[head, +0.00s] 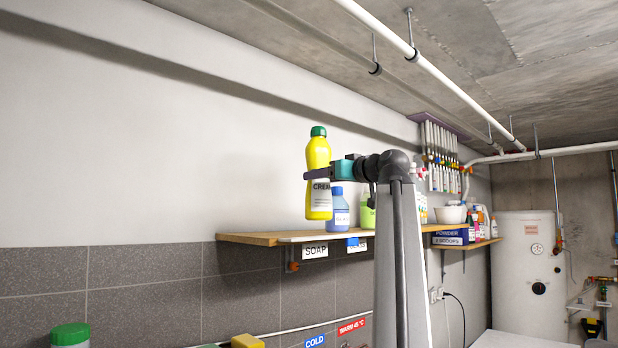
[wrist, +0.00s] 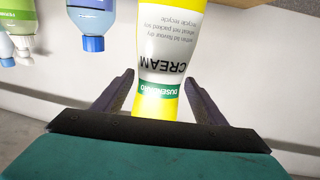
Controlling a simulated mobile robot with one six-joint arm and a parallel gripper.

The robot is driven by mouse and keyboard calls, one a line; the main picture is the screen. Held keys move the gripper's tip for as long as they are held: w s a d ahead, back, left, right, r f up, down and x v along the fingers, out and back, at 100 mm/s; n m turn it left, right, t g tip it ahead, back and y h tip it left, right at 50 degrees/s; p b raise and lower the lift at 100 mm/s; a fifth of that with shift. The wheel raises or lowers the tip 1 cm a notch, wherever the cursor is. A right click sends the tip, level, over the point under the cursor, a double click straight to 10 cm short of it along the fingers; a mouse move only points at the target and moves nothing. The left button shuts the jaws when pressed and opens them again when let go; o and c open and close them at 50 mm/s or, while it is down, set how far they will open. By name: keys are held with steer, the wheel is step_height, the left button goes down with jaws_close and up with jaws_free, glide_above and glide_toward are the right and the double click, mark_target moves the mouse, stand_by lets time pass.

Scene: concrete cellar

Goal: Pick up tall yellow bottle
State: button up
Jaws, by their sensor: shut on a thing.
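The tall yellow bottle (head: 318,156) has a green cap and a white label reading CREAM. It is upright, and its base appears to be a little above the wooden shelf (head: 262,238). My gripper (head: 318,174) is shut on it around the middle. In the wrist view the yellow bottle (wrist: 172,55) shows upside down between the two dark fingers of my gripper (wrist: 158,80). Its cap and base are out of that view.
A blue bottle (head: 338,214) and a green bottle (head: 367,217) stand on the shelf just right of the yellow one. A white bowl (head: 450,215) and other containers stand farther right. A wall is behind; ceiling pipes (head: 440,75) run above. Open air surrounds the yellow bottle's left side.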

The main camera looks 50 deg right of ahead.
steer(key=s+d+r, duration=0.1)
steer(key=s+d, duration=0.2)
steer(key=s, duration=0.5)
steer(key=shift+d, duration=0.35)
steer(key=shift+f, duration=0.15)
